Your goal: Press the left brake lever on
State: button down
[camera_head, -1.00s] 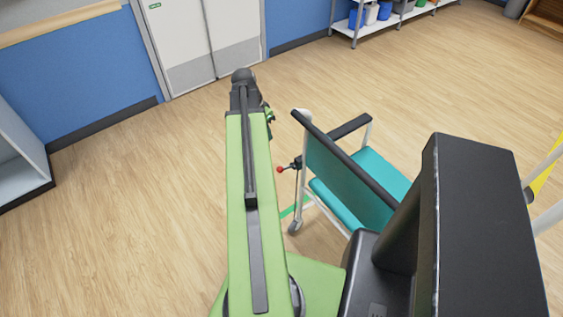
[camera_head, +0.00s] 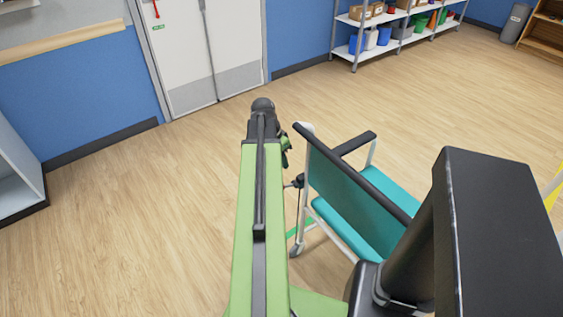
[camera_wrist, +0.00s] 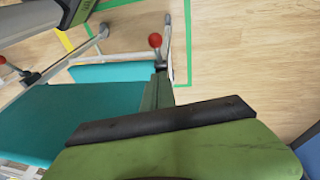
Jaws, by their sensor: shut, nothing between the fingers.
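The teal chair (camera_head: 350,195) with black armrests stands right of my arm in the head view. A brake lever with a red knob (camera_wrist: 155,41) shows in the wrist view, just beyond the tip of my gripper (camera_wrist: 158,88). I cannot tell whether they touch. In the head view my gripper (camera_head: 286,150) is at the chair's left side, partly hidden by my arm, and a dark lever rod (camera_head: 294,185) shows below it; the knob is hidden there. My gripper is shut and empty. Another red knob (camera_wrist: 2,60) shows at the left edge of the wrist view.
White double doors (camera_head: 205,55) stand at the back. A shelf unit (camera_head: 355,60) with bins is at the back right. A pale cabinet (camera_head: 15,175) is at the left edge. The wooden floor left of my arm is clear.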

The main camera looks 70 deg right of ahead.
jog(key=b, duration=0.3)
send_over(286, 186)
jog(key=d, duration=0.2)
notch_tip(286, 186, down, 5)
jog(key=shift+w+a+f+b, duration=0.4)
jog(key=shift+a+b, duration=0.1)
jog(key=shift+a, duration=0.1)
jog(key=shift+w+a+f+b, duration=0.35)
jog(key=shift+w+a+b, duration=0.05)
jog(key=shift+a+b, duration=0.15)
jog(key=shift+r, duration=0.1)
